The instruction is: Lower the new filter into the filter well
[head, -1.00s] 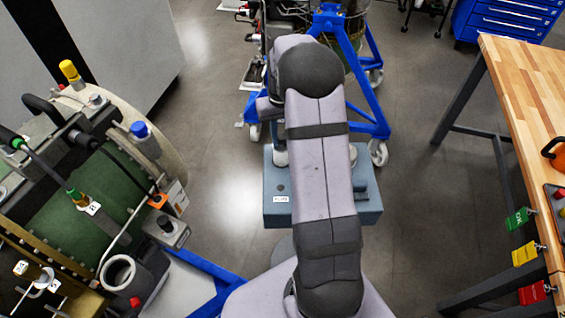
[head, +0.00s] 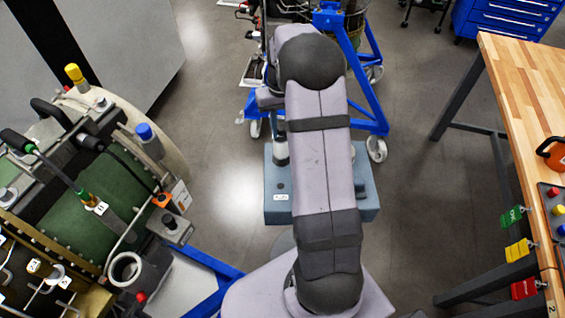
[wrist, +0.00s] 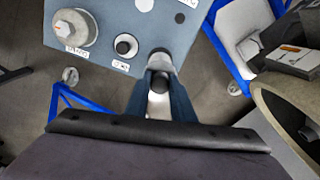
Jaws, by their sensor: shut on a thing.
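In the wrist view my gripper (wrist: 161,92) is shut on a small grey and white cylinder, which I take to be the new filter (wrist: 160,62). The held piece shows against the near edge of the blue-grey box; whether it touches the box cannot be told. In the head view my arm hides the gripper and the filter. On the turbine at the left of the head view, an open grey ring-shaped cup (head: 125,269) sits on a black housing; it may be the filter well. The wrist view does not clearly show this cup.
The blue-grey box (head: 277,212) stands beyond my base; it carries a capped cylinder (wrist: 72,28) and a black-ringed round fitting (wrist: 126,46). The turbine's green casing (head: 100,190) fills the left. A wooden bench (head: 525,90) stands right. Open floor (head: 405,180) lies between box and bench.

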